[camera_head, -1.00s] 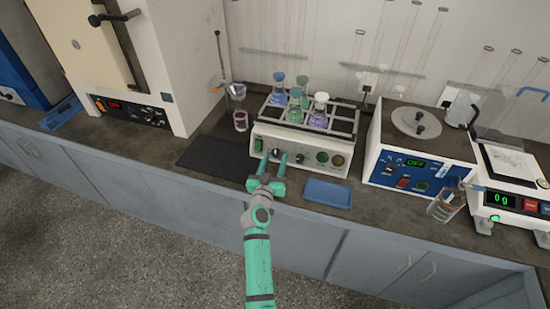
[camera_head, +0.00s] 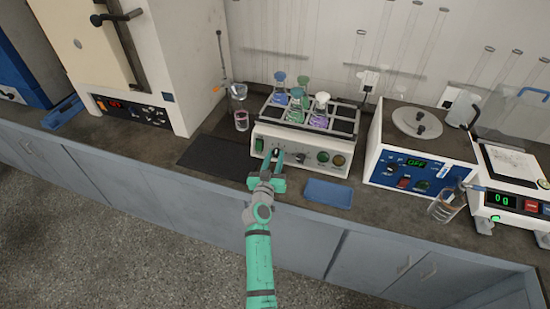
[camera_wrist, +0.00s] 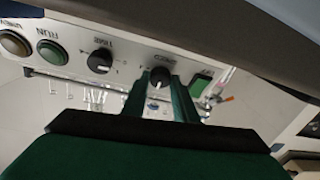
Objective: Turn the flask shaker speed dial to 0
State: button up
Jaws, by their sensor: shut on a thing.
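The flask shaker (camera_head: 312,143) stands on the bench with a white front panel. Its speed dial (camera_wrist: 159,77) is a round black knob with a light pointer mark, seen upside down in the wrist view. My gripper (camera_head: 277,154) reaches the left part of the panel and hides the dial in the head view. In the wrist view its two green fingers (camera_wrist: 160,90) are shut on the dial from both sides. The scale numbers around the dial are too small to read.
A second black knob (camera_wrist: 100,60) sits beside the speed dial, with round buttons (camera_wrist: 52,52) beyond it. A green rocker switch (camera_wrist: 200,83) is on the other side. Flasks stand in the shaker's rack. A blue tray (camera_head: 328,193) and dark mat (camera_head: 212,157) lie nearby.

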jog(key=shift+d+n+y, duration=0.1)
jog(key=shift+n+y, duration=0.2)
jog(key=shift+n, duration=0.2)
jog(key=n+y, duration=0.1)
jog(key=n, duration=0.3)
jog(key=shift+d+r+n+y, duration=0.15)
jog(key=shift+n+y, duration=0.15)
jog(key=shift+y, duration=0.1)
jog(key=n, duration=0.2)
jog(key=n+g+y, duration=0.1)
jog(key=n, duration=0.2)
jog(key=shift+d+r+y, duration=0.1)
jog(key=shift+r+y, duration=0.05)
jog(key=shift+y, duration=0.15)
jog(key=n+g, duration=0.1)
jog(key=n, duration=0.3)
jog(key=shift+w+r+n+g+y, duration=0.1)
jog(key=shift+r+n+g+y, duration=0.05)
jog(key=shift+n+g+y, duration=0.25)
jog(key=n+g, duration=0.1)
jog(key=n, duration=0.3)
jog(key=shift+r, duration=0.1)
jog(key=shift+g, duration=0.3)
jog(key=o, duration=1.1)
jog(key=shift+w, duration=0.1)
jog(key=shift+c, duration=0.2)
